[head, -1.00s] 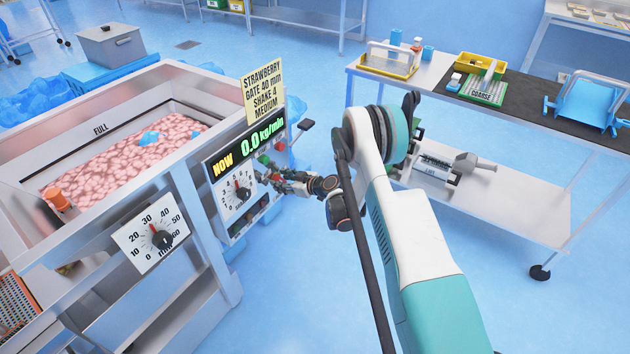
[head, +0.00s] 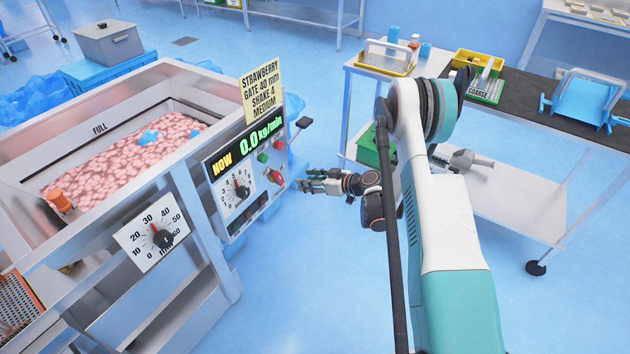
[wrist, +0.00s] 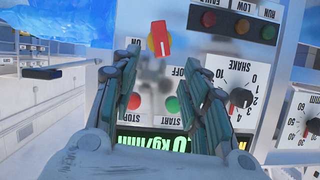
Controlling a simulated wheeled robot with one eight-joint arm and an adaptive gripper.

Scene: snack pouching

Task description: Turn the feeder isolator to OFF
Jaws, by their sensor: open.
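The feeder isolator (head: 274,176) is a red knob on a yellow plate, low on the right of the control panel. In the wrist view the isolator (wrist: 160,40) appears beyond my fingertips, its handle roughly upright in the picture. The panel is upside down there, with ON left of the knob and OFF to its lower right. I cannot tell for sure which mark the handle points to. My gripper (head: 303,185) is open and empty, apart from the panel on its right side. In the wrist view my gripper (wrist: 154,66) has its fingers spread, with nothing between them.
Red and green buttons (head: 262,158) and the SHAKE dial (head: 238,190) sit beside the isolator. A display (head: 262,135) reads 0.0 kg/min. A dark handle (head: 304,122) juts from the panel's right edge. Floor is clear between the machine and the table (head: 500,205).

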